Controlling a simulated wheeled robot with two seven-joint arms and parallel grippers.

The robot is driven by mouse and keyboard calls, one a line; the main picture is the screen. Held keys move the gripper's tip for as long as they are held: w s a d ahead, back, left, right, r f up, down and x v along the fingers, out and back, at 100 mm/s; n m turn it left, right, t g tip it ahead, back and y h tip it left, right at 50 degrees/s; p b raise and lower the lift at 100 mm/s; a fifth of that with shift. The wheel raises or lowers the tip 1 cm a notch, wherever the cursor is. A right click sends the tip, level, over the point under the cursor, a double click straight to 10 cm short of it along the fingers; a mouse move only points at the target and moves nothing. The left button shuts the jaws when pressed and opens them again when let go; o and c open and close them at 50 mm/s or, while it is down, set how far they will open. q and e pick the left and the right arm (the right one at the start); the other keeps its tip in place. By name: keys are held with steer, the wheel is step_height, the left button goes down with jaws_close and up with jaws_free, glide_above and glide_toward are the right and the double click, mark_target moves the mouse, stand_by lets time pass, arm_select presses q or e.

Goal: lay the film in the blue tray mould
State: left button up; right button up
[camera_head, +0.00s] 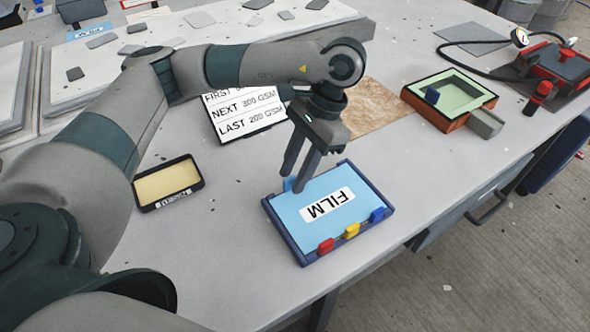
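A light blue sheet labelled FILM (312,222) lies flat inside a dark blue rectangular frame or tray (281,233) on the table, right of centre. Red (326,246), yellow (352,230) and blue (378,214) clips or tabs sit along its near edge. A small light blue tab (290,184) shows at its far left edge. My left gripper (295,180) points down at that far left corner. Its two fingers look apart, with the tab close to the tips. I cannot tell if they touch it. My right gripper is not in view.
A black tray with a yellow inside (144,206) lies left. An orange mould with a green inside (409,96) stands right, beside a grey block (485,123). A printed board (243,122) and brown mat (388,108) lie behind. A red device (552,70) with a gauge stands far right.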

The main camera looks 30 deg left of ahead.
arm_select(q)
steer(key=v, duration=1.7)
steer(key=shift+r, duration=0.2)
steer(key=shift+d, duration=0.1)
stand_by(0.6)
